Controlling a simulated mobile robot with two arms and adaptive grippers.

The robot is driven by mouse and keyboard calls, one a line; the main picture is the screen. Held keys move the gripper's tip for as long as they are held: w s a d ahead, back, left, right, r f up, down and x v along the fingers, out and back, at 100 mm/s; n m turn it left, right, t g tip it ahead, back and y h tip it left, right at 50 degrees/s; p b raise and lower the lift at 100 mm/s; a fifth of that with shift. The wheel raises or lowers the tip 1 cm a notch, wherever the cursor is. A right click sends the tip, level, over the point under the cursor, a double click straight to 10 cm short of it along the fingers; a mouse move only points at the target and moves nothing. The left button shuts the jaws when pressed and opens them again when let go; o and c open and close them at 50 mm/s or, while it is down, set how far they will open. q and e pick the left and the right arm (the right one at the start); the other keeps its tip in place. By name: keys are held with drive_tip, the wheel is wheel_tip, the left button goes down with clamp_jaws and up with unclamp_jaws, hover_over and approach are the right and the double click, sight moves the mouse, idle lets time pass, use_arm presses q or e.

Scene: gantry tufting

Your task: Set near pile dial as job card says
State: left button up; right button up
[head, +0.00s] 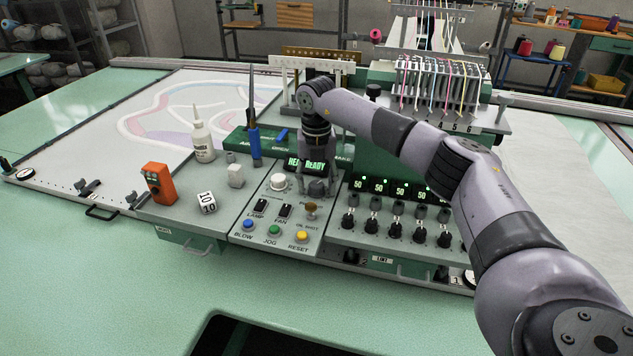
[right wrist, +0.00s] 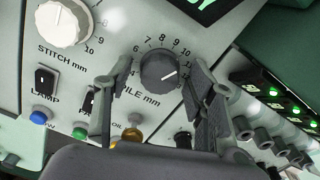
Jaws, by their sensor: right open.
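The dark grey pile dial (right wrist: 158,70) sits on the grey control panel, labelled "PILE mm", in the right wrist view. In the head view the pile dial (head: 317,187) shows partly under my right gripper (head: 316,178), which points down. I cannot make out a job card. My left gripper is not in view.
The white stitch dial (right wrist: 62,22) is left of the pile dial. Lamp switch (head: 260,205), fan switch (head: 284,211) and coloured buttons sit in front. Black knobs under green "50" displays (head: 380,186) stand right. A white "10" cube (head: 207,203), orange device (head: 158,183) and bottle (head: 203,140) stand left.

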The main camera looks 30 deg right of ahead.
sight(317, 184)
wheel_tip(317, 184, up, 12)
idle(0.5)
drive_tip(key=shift+f, duration=0.1)
idle(0.4)
